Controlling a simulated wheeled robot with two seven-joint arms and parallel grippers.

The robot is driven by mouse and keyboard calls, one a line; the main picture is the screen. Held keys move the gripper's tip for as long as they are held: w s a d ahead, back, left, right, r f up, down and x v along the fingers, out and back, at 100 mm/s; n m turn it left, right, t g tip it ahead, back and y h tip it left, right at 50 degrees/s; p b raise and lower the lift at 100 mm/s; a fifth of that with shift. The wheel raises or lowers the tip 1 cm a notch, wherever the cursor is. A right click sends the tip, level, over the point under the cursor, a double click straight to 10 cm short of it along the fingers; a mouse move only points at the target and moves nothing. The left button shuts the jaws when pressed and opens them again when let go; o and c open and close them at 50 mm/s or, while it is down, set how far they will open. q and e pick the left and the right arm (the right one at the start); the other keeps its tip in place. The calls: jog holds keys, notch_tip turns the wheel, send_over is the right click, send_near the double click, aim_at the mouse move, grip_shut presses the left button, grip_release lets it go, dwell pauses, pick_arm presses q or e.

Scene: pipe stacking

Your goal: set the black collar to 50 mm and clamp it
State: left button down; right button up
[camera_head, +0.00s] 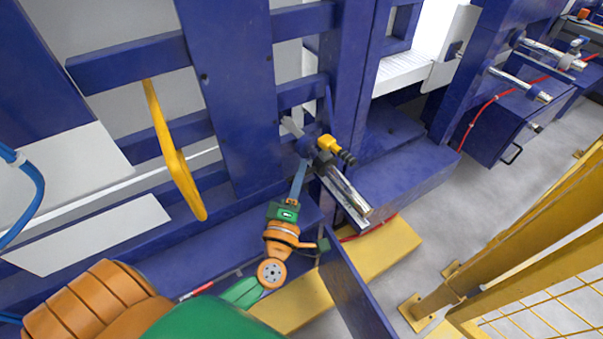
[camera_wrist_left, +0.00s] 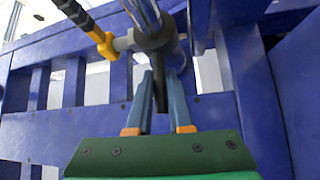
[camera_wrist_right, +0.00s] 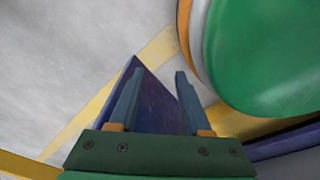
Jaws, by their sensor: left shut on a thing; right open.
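The black collar (camera_head: 318,158) sits around a shiny metal rod (camera_head: 352,197) that sticks out from the blue frame. A yellow clamp lever (camera_head: 328,143) with a black grip is on the collar. In the left wrist view the collar (camera_wrist_left: 155,38) is above the fingers, and the lever (camera_wrist_left: 107,45) points to the upper left. My left gripper (camera_head: 302,162) is below the collar, its fingers (camera_wrist_left: 162,75) shut on the collar's dark downward tab. My right gripper (camera_wrist_right: 155,82) is open and empty in the right wrist view. Scale markings are too small to read.
A blue plate (camera_head: 350,285) stands upright right of the left arm; a blue plate edge (camera_wrist_right: 158,105) also shows beyond my right fingers. A yellow floor beam (camera_head: 395,243) lies below. A yellow fence (camera_head: 510,240) is at right. Grey floor (camera_head: 520,165) lies between fence and frame.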

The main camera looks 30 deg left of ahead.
pick_arm(q)
jog(key=c, duration=0.8)
grip_release()
jog(key=shift+a, duration=0.1)
jog(key=shift+c, duration=0.2)
jog(key=v, duration=0.7)
jog(key=shift+b, duration=0.35)
